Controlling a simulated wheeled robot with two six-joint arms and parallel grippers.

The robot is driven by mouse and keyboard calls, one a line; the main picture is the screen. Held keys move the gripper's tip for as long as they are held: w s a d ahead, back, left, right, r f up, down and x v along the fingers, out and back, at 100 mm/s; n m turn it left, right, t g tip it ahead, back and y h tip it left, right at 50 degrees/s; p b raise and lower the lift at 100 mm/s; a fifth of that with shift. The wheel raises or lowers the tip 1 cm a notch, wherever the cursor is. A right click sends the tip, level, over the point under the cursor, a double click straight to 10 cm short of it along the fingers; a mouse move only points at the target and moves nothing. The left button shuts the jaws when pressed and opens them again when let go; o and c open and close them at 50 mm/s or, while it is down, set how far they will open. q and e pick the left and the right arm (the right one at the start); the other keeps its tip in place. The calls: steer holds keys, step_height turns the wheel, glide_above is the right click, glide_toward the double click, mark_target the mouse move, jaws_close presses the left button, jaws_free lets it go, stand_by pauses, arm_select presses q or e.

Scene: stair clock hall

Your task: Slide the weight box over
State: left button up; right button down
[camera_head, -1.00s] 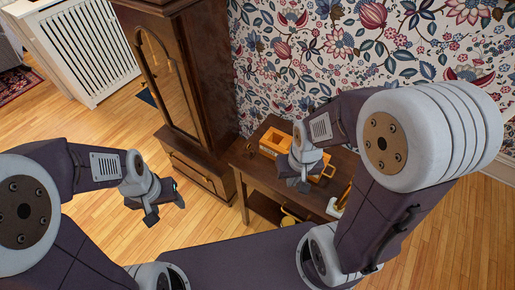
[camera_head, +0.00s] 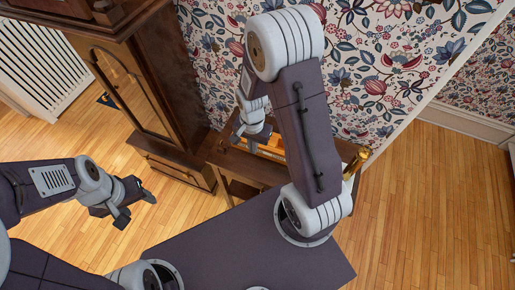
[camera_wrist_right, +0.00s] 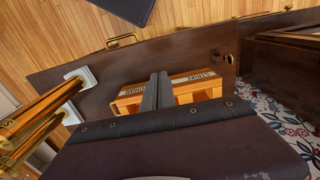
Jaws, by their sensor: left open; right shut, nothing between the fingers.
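The weight box (camera_head: 271,146), orange wood, sits on the dark side table (camera_head: 222,156) in the head view, partly hidden behind my right arm. In the right wrist view the box (camera_wrist_right: 197,86) shows lettered labels on its rim and open compartments. My right gripper (camera_head: 241,143) is shut and empty at the box's left part in the head view. In the wrist view its fingers (camera_wrist_right: 158,80) cross in front of the box's middle; I cannot tell whether they touch it. My left gripper (camera_head: 138,206) is open and empty, over the floor left of the table.
A tall dark wood clock case (camera_head: 165,75) stands left of the table, close to it. Brass cylinders (camera_wrist_right: 38,118) with a pale block (camera_wrist_right: 80,78) stand at the table's other end. The flowered wall (camera_head: 390,70) is behind. Wooden floor (camera_head: 420,210) is clear at right.

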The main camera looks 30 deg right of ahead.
mark_target(275, 151)
step_height(275, 151, down, 9)
steer(key=shift+w+d+f+p, duration=0.1)
steer(key=shift+w+d+p, duration=0.3)
steer(key=shift+w+d, duration=0.85)
steer(key=shift+d, duration=0.35)
